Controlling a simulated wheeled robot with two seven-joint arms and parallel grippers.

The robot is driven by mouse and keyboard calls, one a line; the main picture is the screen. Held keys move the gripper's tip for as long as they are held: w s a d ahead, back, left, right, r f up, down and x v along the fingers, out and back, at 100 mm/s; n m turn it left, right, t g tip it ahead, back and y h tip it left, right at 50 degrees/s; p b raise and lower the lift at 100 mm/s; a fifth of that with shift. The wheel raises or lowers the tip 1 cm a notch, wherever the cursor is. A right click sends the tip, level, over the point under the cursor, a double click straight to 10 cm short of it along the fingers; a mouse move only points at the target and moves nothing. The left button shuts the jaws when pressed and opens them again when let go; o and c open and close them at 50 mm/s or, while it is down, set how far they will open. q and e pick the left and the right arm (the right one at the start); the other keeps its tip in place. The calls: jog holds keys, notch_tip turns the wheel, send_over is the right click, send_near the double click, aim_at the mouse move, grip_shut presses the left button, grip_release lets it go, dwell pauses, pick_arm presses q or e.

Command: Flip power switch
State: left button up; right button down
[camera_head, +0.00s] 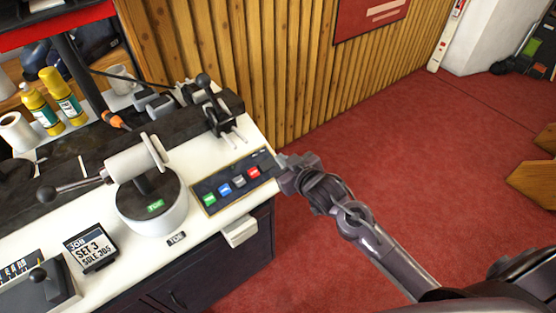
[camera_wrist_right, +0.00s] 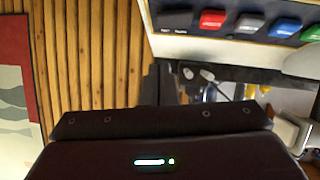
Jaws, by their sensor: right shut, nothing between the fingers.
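The control panel (camera_head: 215,199) is a dark plate on the right end of the white bench, with a row of green, blue, grey and red buttons. A dark switch (camera_head: 262,162) sits at the panel's right end, beyond the red button (camera_head: 253,173). In the right wrist view the dark switch (camera_wrist_right: 174,19) is left of the red button (camera_wrist_right: 212,20), with small unreadable labels below it. My right gripper (camera_head: 284,160) is shut and empty, at the bench's right edge close to the switch end. Contact cannot be told. My left gripper is not in view.
A white round-based device (camera_head: 150,211) with a lever stands left of the panel, and a black clamp-like device (camera_head: 217,115) behind it. A small sign (camera_head: 91,246) stands at the front left. A slatted wood wall (camera_head: 290,70) rises behind.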

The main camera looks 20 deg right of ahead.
aim_at(275, 164)
jog(key=w+f, duration=0.3)
jog(key=shift+a, duration=0.2)
jog(key=shift+w+f, duration=0.35)
jog(key=shift+f, duration=0.4)
jog(key=shift+d, duration=0.1)
jog(key=shift+w+d+f+y+p, duration=0.15)
jog(key=shift+d+f+y+p, duration=0.1)
jog(key=shift+y+p, duration=0.3)
jog(key=shift+a+f, duration=0.1)
jog(key=shift+a, duration=0.15)
jog(key=shift+s+a+r+p, duration=0.25)
jog(key=shift+a+r+p, duration=0.1)
jog(key=shift+a, duration=0.1)
jog(key=shift+s+a, duration=0.1)
jog(key=shift+a, duration=0.05)
